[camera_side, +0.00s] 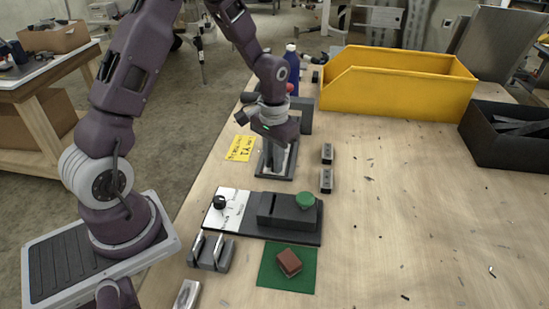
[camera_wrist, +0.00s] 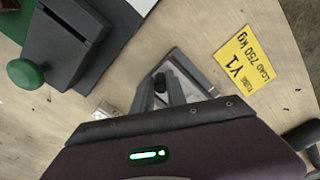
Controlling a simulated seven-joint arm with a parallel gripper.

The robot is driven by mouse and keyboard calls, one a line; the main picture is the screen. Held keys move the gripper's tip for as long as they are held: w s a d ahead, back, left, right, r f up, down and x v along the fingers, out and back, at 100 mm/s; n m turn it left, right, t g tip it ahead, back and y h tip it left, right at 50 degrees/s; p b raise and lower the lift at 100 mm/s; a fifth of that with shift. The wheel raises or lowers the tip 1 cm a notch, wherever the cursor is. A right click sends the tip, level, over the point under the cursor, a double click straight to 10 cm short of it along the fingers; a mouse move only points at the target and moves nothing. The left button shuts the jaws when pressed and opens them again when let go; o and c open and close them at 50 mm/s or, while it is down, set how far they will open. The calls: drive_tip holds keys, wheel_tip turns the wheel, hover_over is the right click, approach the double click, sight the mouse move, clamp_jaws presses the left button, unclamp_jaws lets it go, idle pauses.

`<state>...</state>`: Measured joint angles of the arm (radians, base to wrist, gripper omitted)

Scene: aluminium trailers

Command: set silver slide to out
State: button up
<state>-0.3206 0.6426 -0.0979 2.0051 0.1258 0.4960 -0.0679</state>
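The silver slide (camera_side: 291,160) appears to be the pale metal plate in a dark frame, below my gripper (camera_side: 273,160). In the wrist view the silver slide (camera_wrist: 191,72) lies under my gripper (camera_wrist: 160,80), with a small black knob (camera_wrist: 160,83) near the fingertips. The fingers point down over the plate and are close to the knob. I cannot tell whether they touch it or how wide they stand apart. My gripper hides much of the plate in the side view.
A yellow label (camera_side: 240,148) lies left of the slide. A dark panel with a green knob (camera_side: 305,200) stands in front. Two small grey blocks (camera_side: 327,153) stand to the right. A yellow bin (camera_side: 395,85) and blue bottle (camera_side: 292,70) are behind.

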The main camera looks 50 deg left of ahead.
drive_tip(key=o, duration=0.4)
drive_tip(key=shift+s+d, duration=0.1)
drive_tip(key=shift+d, duration=0.05)
drive_tip(key=shift+r, duration=0.1)
wheel_tip(320, 180, up, 6)
drive_tip(key=shift+r, duration=0.45)
